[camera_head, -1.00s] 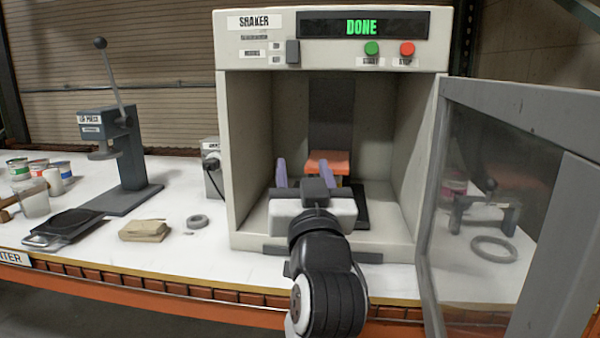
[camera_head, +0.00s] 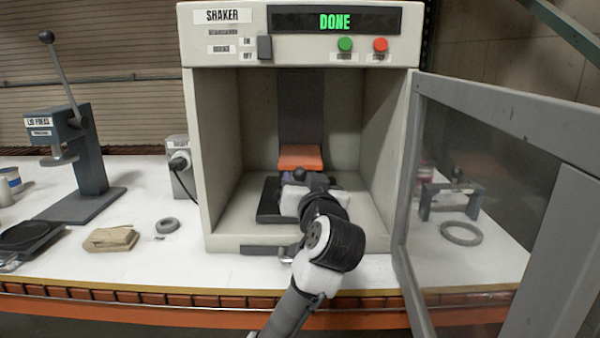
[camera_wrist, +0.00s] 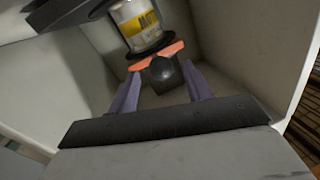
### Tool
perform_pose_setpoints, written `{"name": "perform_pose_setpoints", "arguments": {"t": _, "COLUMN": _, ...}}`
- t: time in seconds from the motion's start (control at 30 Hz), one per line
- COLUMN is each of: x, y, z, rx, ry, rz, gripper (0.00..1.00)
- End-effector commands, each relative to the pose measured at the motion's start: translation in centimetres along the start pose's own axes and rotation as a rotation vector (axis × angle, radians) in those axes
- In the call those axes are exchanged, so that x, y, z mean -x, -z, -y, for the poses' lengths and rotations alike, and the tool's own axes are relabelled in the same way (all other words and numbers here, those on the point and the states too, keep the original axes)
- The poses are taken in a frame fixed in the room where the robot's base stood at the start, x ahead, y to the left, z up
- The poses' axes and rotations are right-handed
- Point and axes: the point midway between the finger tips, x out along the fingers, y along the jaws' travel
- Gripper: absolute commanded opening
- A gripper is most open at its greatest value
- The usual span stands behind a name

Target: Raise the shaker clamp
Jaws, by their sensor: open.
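The shaker (camera_head: 298,50) is a pale cabinet with its front open and a green DONE on its display. Inside, the orange shaker clamp (camera_head: 300,157) sits in front of a dark upright column (camera_head: 301,105). In the wrist view the orange clamp (camera_wrist: 172,50) has a dark round knob (camera_wrist: 163,72) in front of it. A can with a yellow label (camera_wrist: 138,22) touches or nearly touches the clamp. My gripper (camera_wrist: 162,69) is open, its two purple fingers on either side of the knob. In the head view my arm hides the fingers and the can.
The shaker's glazed door (camera_head: 480,170) stands open at the right. The side walls (camera_head: 378,160) leave limited room around my arm. On the bench left are a lid press (camera_head: 84,150), a folded cloth (camera_head: 110,238) and a grey ring (camera_head: 167,225).

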Motion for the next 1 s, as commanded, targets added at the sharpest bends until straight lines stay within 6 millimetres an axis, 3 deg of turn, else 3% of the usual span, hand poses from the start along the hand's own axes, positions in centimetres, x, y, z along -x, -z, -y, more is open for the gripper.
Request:
{"name": "perform_pose_setpoints", "arguments": {"t": 0.2, "x": -3.0, "y": 0.1, "z": 0.1, "rx": -0.001, "ry": 0.002, "rz": 0.0, "gripper": 0.49}}
{"name": "perform_pose_setpoints", "arguments": {"t": 0.6, "x": -3.7, "y": 0.0, "z": 0.1, "rx": 0.0, "ry": 0.001, "rz": -0.001, "gripper": 0.49}}
{"name": "perform_pose_setpoints", "arguments": {"t": 1.0, "x": -3.7, "y": 0.0, "z": 0.1, "rx": 0.0, "ry": 0.001, "rz": -0.001, "gripper": 0.0}}
